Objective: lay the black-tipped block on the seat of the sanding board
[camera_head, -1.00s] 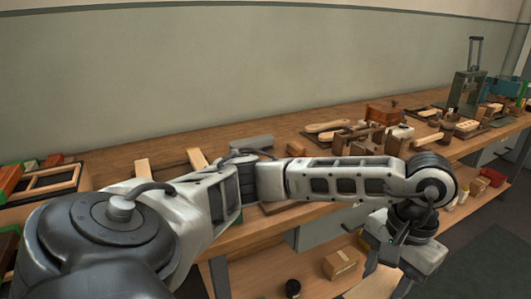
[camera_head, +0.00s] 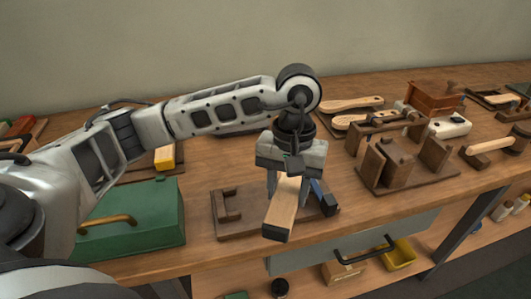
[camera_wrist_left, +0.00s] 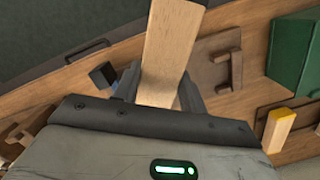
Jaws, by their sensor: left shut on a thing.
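The black-tipped block (camera_head: 286,204) is a pale wooden bar with a dark end. My left gripper (camera_head: 287,189) is shut on it, pointing down, and the dark end juts toward the front of the bench. The left wrist view shows the bar (camera_wrist_left: 168,52) between the fingers (camera_wrist_left: 160,90). Below it lies a brown board (camera_head: 240,233), apparently the sanding board, with a notched wooden piece (camera_head: 228,206) at its left and a dark block with a blue part at its right. The held bar hides the board's middle. My right gripper is out of view.
A green box (camera_head: 135,222) with a brass handle stands left of the board. A yellow-ended block (camera_head: 166,158) lies behind. A brown fixture with upright blocks (camera_head: 385,160) stands to the right. A drawer with a black handle (camera_head: 362,252) is below the bench edge.

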